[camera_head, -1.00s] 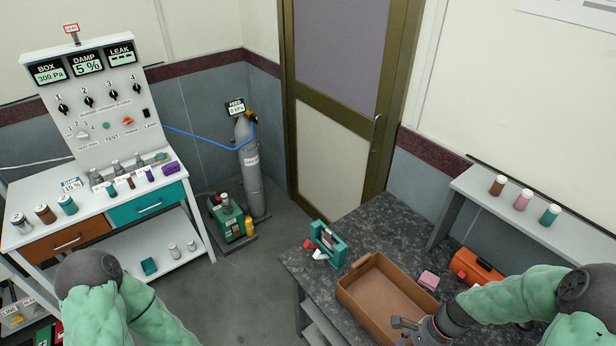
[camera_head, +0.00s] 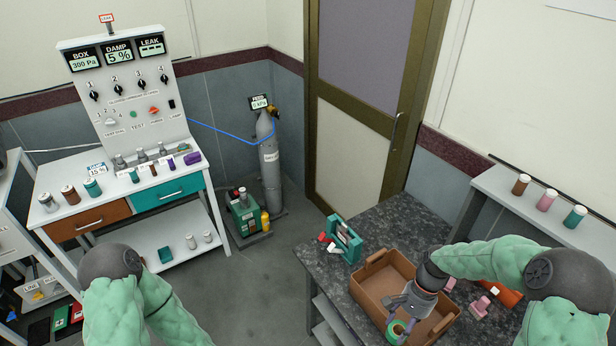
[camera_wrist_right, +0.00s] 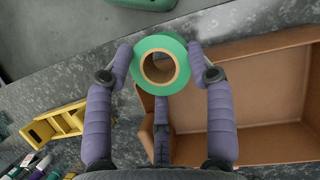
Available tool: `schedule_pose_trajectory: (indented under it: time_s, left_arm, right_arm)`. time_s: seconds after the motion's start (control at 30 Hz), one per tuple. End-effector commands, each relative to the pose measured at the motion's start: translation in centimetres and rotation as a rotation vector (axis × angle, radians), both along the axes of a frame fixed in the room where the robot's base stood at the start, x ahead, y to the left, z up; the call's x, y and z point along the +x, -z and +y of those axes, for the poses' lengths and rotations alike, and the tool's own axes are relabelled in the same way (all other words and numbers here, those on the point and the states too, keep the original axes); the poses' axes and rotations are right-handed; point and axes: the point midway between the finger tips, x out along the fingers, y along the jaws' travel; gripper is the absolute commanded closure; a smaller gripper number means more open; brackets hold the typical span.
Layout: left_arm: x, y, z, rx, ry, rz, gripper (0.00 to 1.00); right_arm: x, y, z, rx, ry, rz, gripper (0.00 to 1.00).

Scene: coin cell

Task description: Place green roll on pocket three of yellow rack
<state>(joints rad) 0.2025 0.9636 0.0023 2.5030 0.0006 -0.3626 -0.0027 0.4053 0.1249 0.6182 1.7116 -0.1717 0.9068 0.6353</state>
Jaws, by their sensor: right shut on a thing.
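The green roll (camera_wrist_right: 161,41), a ring with a brown core, is pinched between the two purple padded fingers of my right gripper (camera_wrist_right: 163,66). In the right wrist view the yellow rack (camera_wrist_right: 55,123), a slotted yellow piece, lies on the dark speckled bench to the left of the held roll. I cannot make out which pocket is which. The rack does not show in the head view. My left gripper is out of view.
The open brown box (camera_head: 367,277) stands on the speckled bench (camera_head: 399,220). A green-framed device (camera_head: 346,240) stands at its far left. Pink and orange objects lie right of it, partly behind my right arm. A white shelf (camera_head: 500,189) with several jars is behind.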

Motion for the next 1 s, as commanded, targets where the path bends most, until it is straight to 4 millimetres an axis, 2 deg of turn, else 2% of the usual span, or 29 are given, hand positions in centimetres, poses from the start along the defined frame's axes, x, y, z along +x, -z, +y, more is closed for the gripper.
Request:
schedule_pose_trajectory:
  time_s: [0.03,0.2,0.4,0.5,0.63,1.0]
  left_arm:
    - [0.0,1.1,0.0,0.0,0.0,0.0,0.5]
    - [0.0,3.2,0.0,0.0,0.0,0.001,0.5]
    - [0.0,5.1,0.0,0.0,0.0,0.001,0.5]
    - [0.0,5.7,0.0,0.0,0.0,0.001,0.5]
    - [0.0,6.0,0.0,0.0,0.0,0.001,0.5]
    - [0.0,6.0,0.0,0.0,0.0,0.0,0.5]
  right_arm:
    - [1.8,0.6,0.9,-0.001,-0.092,-0.005,0.78]
    - [6.9,0.3,3.9,0.0,-0.4,-0.004,0.78]
    - [11.4,-0.9,8.0,-0.001,-0.695,-0.004,0.78]
    - [12.6,-1.5,9.5,0.0,-0.791,-0.002,0.78]
    - [13.5,-2.0,10.7,0.0,-0.859,-0.002,0.78]
    - [13.6,-2.3,11.0,0.001,-0.883,-0.001,0.78]
